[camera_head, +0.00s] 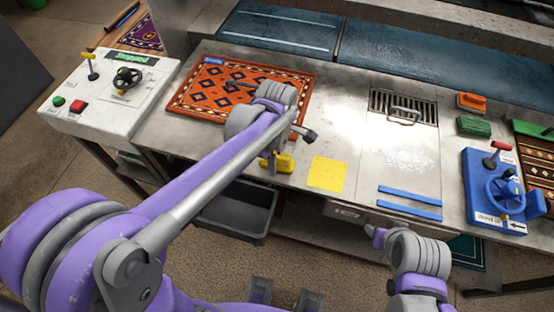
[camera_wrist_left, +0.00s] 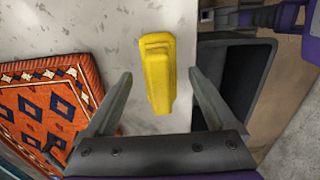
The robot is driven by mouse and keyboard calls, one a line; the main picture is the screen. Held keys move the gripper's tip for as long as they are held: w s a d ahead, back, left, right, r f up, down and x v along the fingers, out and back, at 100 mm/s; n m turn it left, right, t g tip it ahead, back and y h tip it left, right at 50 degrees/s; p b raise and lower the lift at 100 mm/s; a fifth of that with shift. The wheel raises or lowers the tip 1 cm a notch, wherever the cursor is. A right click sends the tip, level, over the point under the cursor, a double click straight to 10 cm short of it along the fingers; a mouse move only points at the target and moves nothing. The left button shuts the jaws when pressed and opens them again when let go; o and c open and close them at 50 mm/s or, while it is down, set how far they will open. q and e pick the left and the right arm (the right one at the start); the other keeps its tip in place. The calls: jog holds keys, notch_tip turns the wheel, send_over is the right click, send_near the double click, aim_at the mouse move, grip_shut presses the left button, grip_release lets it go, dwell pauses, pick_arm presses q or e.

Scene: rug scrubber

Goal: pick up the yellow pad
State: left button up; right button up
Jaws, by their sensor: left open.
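The yellow pad (camera_head: 284,163), a small block with a raised grip, lies on the metal table near its front edge. In the left wrist view the yellow pad (camera_wrist_left: 158,80) stands out on the pale tabletop. My left gripper (camera_wrist_left: 160,78) is open above it, one finger to each side, with the pad between them and no clear contact. In the head view my left forearm and wrist hide most of that gripper.
A flat yellow square (camera_head: 327,173) lies right of the pad. An orange patterned rug (camera_head: 205,92) lies behind left. A dark bin (camera_head: 238,212) stands below the front edge. Blue strips (camera_head: 410,202), a drain grate (camera_head: 388,102) and a blue wheel control box (camera_head: 478,180) are farther right.

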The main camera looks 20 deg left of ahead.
pick_arm(q)
jog(key=shift+f, duration=0.6)
grip_shut()
jog(key=shift+r, duration=0.15)
notch_tip(320, 180, up, 10)
jog(key=shift+f+p, duration=0.1)
jog(key=shift+p, duration=0.25)
